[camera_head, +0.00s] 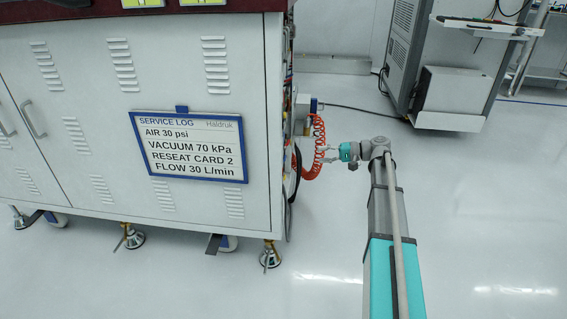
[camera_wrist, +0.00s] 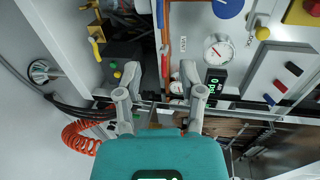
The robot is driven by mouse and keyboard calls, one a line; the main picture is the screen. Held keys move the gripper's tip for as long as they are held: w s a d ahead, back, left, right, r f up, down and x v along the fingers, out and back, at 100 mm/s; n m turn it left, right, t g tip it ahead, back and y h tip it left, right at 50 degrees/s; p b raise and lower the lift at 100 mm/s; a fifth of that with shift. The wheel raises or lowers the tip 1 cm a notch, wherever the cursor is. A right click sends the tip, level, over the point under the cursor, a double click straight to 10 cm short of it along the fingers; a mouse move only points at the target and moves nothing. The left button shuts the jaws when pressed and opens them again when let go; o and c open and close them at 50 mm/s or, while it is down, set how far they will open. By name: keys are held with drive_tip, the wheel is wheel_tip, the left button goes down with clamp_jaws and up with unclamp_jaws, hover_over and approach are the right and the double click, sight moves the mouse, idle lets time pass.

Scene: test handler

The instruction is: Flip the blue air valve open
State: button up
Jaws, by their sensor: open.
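My gripper (camera_head: 331,154) reaches the side of the grey cabinet, beside an orange coiled hose (camera_head: 318,133). In the wrist view my gripper (camera_wrist: 160,76) is open, with its two fingers apart in front of the cabinet's side panel. A narrow blue piece (camera_wrist: 160,13) stands along an orange pipe (camera_wrist: 166,40) at the top centre; it may be the blue valve's handle, but I cannot tell. Red and white fittings (camera_wrist: 184,76) show close to the right finger. I see no object clearly held. The panel's face is hidden in the head view.
A round gauge (camera_wrist: 218,48) and a green-lit display (camera_wrist: 214,86) are right of the fingers. Yellow handles (camera_wrist: 96,32), black cables (camera_wrist: 82,108) and the coiled hose (camera_wrist: 80,136) lie left. A service sign (camera_head: 190,147) hangs on the cabinet front. Floor right of my arm is clear.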

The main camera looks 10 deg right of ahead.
sight(285, 157)
drive_tip(key=shift+a, duration=0.1)
drive_tip(key=b+x, duration=0.2)
drive_tip(key=x, duration=1.1)
drive_tip(key=shift+w+a+b, duration=0.1)
drive_tip(key=shift+a+b, duration=0.25)
clamp_jaws()
drive_tip(key=shift+a, duration=0.1)
idle(0.3)
